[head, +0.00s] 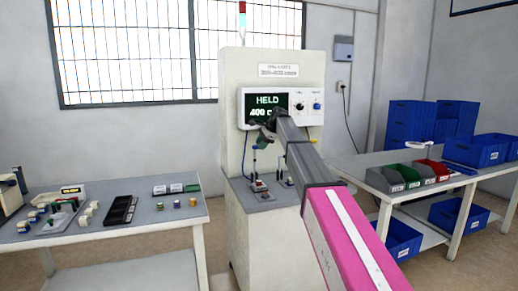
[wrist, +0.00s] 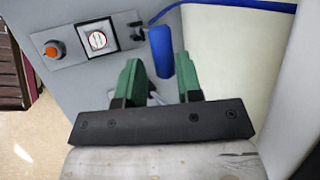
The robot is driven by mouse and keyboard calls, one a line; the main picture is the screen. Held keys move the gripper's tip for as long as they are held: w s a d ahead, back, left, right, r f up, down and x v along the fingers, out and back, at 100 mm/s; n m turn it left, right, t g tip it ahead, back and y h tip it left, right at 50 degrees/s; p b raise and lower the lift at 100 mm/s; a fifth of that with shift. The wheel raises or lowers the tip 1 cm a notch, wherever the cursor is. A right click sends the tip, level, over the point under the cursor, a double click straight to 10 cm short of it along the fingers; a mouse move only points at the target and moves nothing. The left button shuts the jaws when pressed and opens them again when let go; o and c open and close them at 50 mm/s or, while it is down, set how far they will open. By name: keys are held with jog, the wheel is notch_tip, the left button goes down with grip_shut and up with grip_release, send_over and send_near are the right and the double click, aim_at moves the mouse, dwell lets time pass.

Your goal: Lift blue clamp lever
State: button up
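In the wrist view the blue lever grip (wrist: 158,50) shows as a rounded blue bar between and beyond the two green fingers of my gripper (wrist: 160,78). The fingers are apart, with a gap on each side of the grip, and no contact shows. Its lower end and mount are partly hidden. In the head view my gripper (head: 264,132) is in front of the machine, just below its display. A small lever with a blue top (head: 255,149) stands upright on the machine's ledge, below the gripper. My arm hides part of the ledge to its right.
The machine (head: 232,122) has a display (head: 266,105) reading HELD. The wrist view shows a plate with an orange knob (wrist: 52,50) and a blue cable (wrist: 250,5). A left table (head: 150,215) holds small parts; a right bench (head: 350,167) holds coloured bins.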

jog(key=v, duration=0.8)
